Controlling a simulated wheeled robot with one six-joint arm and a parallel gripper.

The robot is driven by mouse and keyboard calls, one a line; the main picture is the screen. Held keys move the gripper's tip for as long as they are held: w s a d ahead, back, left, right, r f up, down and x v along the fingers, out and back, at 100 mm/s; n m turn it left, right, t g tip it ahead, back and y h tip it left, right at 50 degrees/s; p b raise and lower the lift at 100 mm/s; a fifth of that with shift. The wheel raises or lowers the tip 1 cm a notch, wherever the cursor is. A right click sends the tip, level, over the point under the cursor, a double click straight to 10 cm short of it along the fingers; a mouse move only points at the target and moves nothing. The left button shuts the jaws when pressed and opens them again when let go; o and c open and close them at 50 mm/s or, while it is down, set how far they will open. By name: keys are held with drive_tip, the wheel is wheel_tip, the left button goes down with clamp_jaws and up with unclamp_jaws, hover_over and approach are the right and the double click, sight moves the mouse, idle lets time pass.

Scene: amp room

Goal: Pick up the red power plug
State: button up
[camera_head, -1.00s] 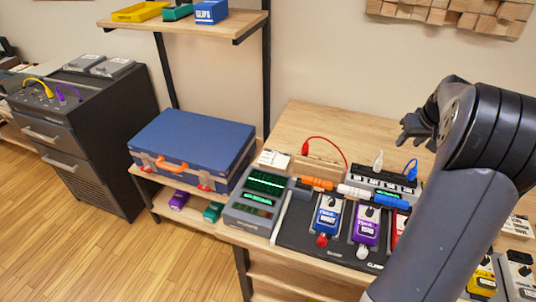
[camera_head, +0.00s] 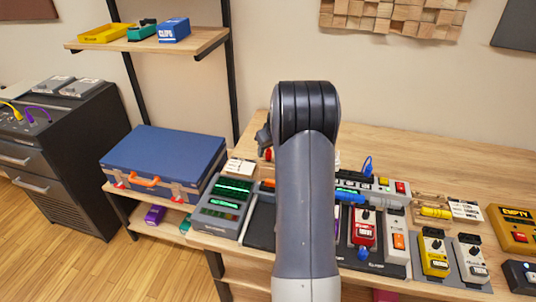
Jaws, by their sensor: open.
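A small patch of red (camera_head: 268,154), which looks like part of the red power plug, shows at the back of the wooden table. It is just left of my arm and directly below my gripper. My gripper (camera_head: 262,140) is dark and mostly hidden behind my own arm, with only its left side in view. It looks open, and I see nothing held in it. I cannot tell whether its fingers touch the plug or are around it. The rest of the plug and its cable are hidden behind my arm.
A blue case (camera_head: 165,160) with an orange handle lies to the left. A grey device with green displays (camera_head: 222,205) stands at the table's front. A pedalboard with a red pedal (camera_head: 363,230) and a blue plug (camera_head: 367,165) are right of my arm. The table's back right is clear.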

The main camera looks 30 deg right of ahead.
drive_tip(key=shift+w+f, duration=0.25)
drive_tip(key=shift+f, duration=0.35)
drive_tip(key=shift+c, duration=0.5)
clamp_jaws()
